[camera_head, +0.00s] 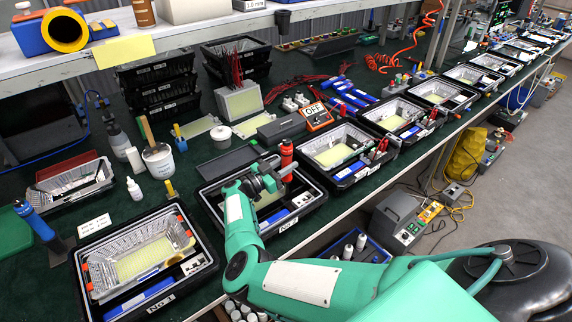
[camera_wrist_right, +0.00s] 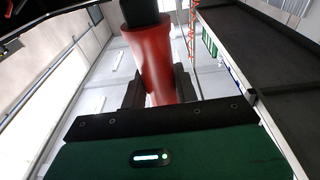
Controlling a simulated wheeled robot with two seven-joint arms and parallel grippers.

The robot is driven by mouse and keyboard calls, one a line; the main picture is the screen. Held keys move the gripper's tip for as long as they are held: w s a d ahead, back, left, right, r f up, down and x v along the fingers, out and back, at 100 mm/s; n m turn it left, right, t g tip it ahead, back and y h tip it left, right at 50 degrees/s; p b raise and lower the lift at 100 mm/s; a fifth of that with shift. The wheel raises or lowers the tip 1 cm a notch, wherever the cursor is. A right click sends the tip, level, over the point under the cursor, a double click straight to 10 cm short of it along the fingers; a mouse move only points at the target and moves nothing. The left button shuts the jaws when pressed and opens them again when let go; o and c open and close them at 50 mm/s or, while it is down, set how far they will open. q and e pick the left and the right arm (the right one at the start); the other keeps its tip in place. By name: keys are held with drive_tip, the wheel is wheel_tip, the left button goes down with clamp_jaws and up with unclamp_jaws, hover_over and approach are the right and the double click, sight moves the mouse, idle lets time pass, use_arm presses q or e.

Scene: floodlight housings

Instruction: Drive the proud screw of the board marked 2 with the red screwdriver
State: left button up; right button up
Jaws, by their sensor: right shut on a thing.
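My right gripper (camera_head: 276,176) is over the second tray and shut on the red screwdriver (camera_head: 286,153), whose red handle with a dark end stands roughly upright. The right wrist view shows the red handle (camera_wrist_right: 148,52) between the two dark fingers of that gripper (camera_wrist_right: 158,88). The tray labelled No 2 (camera_head: 309,204) holds a silver housing with a yellowish board (camera_head: 268,198), partly covered by my gripper and arm. The screwdriver's tip and the proud screw cannot be made out. My left gripper is not in view.
The tray labelled No 1 (camera_head: 160,302) sits at the front left with its own housing. Another tray (camera_head: 345,180) stands close on the right, with more in a row behind. A white pot (camera_head: 158,162) and a blue-handled tool (camera_head: 34,220) stand left. The bench's front edge is near.

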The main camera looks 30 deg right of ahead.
drive_tip(key=shift+s+f+b, duration=0.1)
drive_tip(key=shift+f+b, duration=0.45)
drive_tip(key=shift+f, duration=0.1)
idle(1.5)
drive_tip(key=shift+r, duration=0.2)
